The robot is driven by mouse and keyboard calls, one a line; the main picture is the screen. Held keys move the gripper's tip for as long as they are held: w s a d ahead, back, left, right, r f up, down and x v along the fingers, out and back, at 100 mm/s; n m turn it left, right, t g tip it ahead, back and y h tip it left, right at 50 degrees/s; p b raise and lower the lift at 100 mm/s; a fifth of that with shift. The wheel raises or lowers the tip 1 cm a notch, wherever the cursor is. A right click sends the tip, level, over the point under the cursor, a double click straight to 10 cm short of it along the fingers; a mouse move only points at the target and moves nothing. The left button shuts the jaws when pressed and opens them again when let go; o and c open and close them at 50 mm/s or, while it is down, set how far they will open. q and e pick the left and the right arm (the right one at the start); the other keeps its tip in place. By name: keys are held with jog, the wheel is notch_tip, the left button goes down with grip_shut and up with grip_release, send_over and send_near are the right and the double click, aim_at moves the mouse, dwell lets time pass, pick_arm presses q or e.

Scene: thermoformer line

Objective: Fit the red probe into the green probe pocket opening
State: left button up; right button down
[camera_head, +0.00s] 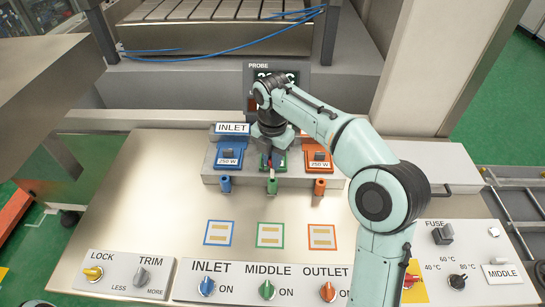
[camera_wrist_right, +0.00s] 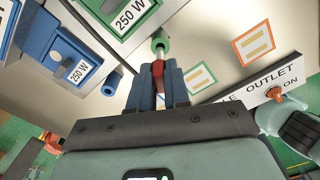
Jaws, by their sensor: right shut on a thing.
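My right gripper (camera_head: 271,160) comes down over the middle station of the grey block. In the right wrist view its two blue fingers (camera_wrist_right: 159,82) are shut on the red probe (camera_wrist_right: 158,70). The probe's front end points at the green probe pocket (camera_wrist_right: 162,44), a short green tube with a round opening. In the head view the green pocket (camera_head: 272,187) stands just in front of the middle station, directly below the gripper. The probe's tip is at or very near the opening; I cannot tell whether it is inside. My left gripper is not in view.
A blue pocket (camera_head: 225,185) and an orange pocket (camera_head: 320,187) stand on either side. Blue (camera_head: 229,158) and orange (camera_head: 318,158) 250 W units sit behind them. Coloured square outlines mark the bare plate in front. Knob panels (camera_head: 265,281) line the front edge.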

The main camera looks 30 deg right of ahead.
aim_at(272, 177)
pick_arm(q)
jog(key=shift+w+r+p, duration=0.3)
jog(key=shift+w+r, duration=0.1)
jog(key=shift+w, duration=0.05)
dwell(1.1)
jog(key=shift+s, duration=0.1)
pick_arm(e)
jog(key=shift+f, duration=0.1)
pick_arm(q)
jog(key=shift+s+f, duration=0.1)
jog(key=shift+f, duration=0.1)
pick_arm(e)
jog(key=shift+f, duration=0.3)
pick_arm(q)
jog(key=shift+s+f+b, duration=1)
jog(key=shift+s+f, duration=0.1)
pick_arm(e)
jog(key=shift+f, duration=2.7)
jog(key=c, duration=1)
grip_release()
jog(key=shift+r, duration=0.1)
notch_tip(272, 177, up, 13)
jog(key=p, duration=0.3)
jog(key=shift+w, duration=0.15)
jog(key=shift+r, duration=0.15)
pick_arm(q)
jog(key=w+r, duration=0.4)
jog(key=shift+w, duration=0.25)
